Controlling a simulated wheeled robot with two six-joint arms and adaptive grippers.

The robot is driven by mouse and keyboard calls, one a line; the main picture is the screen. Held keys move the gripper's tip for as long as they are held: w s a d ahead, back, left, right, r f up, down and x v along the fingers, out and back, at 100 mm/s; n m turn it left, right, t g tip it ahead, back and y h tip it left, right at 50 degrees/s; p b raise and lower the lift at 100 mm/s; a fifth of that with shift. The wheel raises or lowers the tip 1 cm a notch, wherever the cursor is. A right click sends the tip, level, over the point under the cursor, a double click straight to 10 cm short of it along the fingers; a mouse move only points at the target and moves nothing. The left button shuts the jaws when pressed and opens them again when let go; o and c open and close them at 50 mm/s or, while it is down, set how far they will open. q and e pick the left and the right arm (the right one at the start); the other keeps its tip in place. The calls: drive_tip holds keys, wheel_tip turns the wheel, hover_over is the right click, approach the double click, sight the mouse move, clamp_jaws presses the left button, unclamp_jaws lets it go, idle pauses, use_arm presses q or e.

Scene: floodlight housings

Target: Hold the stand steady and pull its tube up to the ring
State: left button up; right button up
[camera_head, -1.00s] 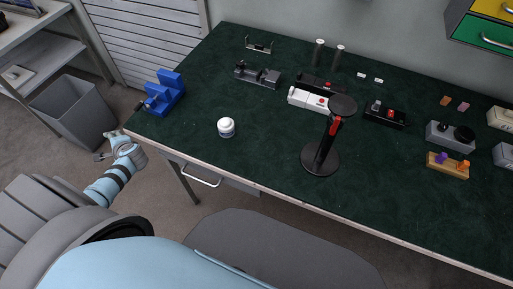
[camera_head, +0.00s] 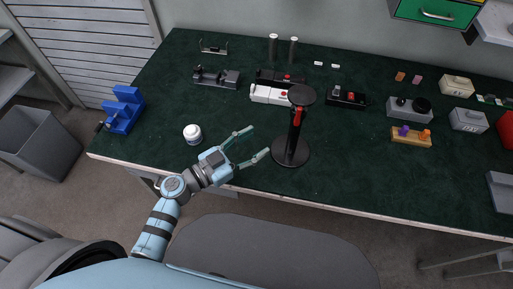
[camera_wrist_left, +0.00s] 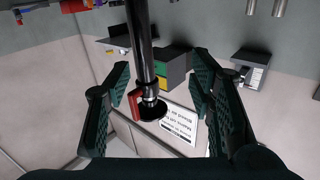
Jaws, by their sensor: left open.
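The black stand (camera_head: 291,153) stands upright near the front edge of the table in the head view. It has a round base, a tube with a red part (camera_head: 297,117) near its upper end, and a round dark top (camera_head: 302,95). I cannot make out a ring on the tube. My left gripper (camera_head: 258,144) is open and empty, just left of the stand, its fingers pointing toward the tube. In the left wrist view the tube (camera_wrist_left: 144,45) and the red part (camera_wrist_left: 135,104) show between the open fingers (camera_wrist_left: 160,95), beyond them. My right gripper is not in view.
A blue vise-like block (camera_head: 123,112) is at the left end of the green table (camera_head: 365,165). A white device (camera_head: 270,95) lies behind the stand. The table right of the stand is clear near the front edge.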

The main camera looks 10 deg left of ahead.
sight(290, 132)
use_arm(q)
drive_tip(key=shift+g+h, duration=0.3)
drive_tip(key=shift+h, duration=0.3)
drive_tip(key=x, duration=0.4)
drive_tip(key=s+d+x, duration=0.1)
drive_tip(key=x, duration=0.7)
drive_tip(key=shift+d+f, duration=0.1)
drive_tip(key=shift+d, duration=0.3)
clamp_jaws()
drive_tip(key=shift+c, duration=1.6)
unclamp_jaws()
clamp_jaws()
